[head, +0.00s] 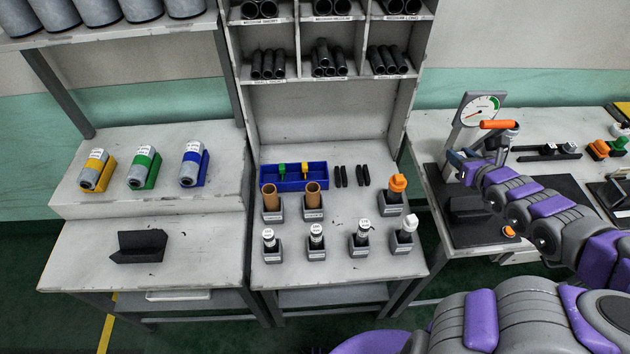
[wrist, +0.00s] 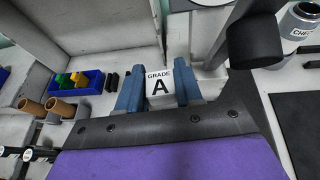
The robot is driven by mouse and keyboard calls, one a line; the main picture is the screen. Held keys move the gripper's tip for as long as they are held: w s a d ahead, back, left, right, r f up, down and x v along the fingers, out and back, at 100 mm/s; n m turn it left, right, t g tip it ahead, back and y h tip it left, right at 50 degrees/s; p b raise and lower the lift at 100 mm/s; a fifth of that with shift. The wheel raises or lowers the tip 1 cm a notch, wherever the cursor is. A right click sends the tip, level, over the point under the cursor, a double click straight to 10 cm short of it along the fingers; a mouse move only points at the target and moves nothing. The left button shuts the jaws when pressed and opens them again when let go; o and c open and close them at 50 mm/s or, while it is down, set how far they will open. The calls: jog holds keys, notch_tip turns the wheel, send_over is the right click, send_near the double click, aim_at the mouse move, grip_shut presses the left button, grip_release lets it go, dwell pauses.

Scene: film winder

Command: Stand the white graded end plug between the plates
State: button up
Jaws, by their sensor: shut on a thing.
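My gripper (head: 459,160) is at the right bench, by the gauge stand (head: 470,125). In the wrist view its two blue fingers (wrist: 158,92) are shut on the white graded end plug (wrist: 159,84), whose face reads "GRADE A". In the head view the held plug cannot be made out. The gauge stand has a round dial (head: 481,110) and an orange handle (head: 498,124) just beyond my gripper. I cannot clearly tell the plates apart from the rest of the stand. A dark round part (wrist: 254,42) is close to the right finger in the wrist view.
The middle bench holds a blue tray (head: 293,175), brown tubes (head: 313,196), an orange-topped piece (head: 397,188) and several white-topped pieces in dark holders (head: 403,236). A dark mat (head: 480,236) lies under my arm. A "CHECK" cylinder (wrist: 299,24) is at the wrist view's right.

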jog(key=w+a+r, duration=0.1)
jog(key=a+r, duration=0.3)
jog(key=a, duration=0.3)
jog(key=w+a+r+n+y, duration=0.1)
jog(key=w+a+r, duration=0.1)
jog(key=a+r, duration=0.3)
jog(key=w+a+r, duration=0.2)
jog(key=a+r, duration=0.3)
jog(key=a, duration=0.6)
jog(key=shift+s+a+f+y, duration=0.15)
jog(key=shift+a+y, duration=0.15)
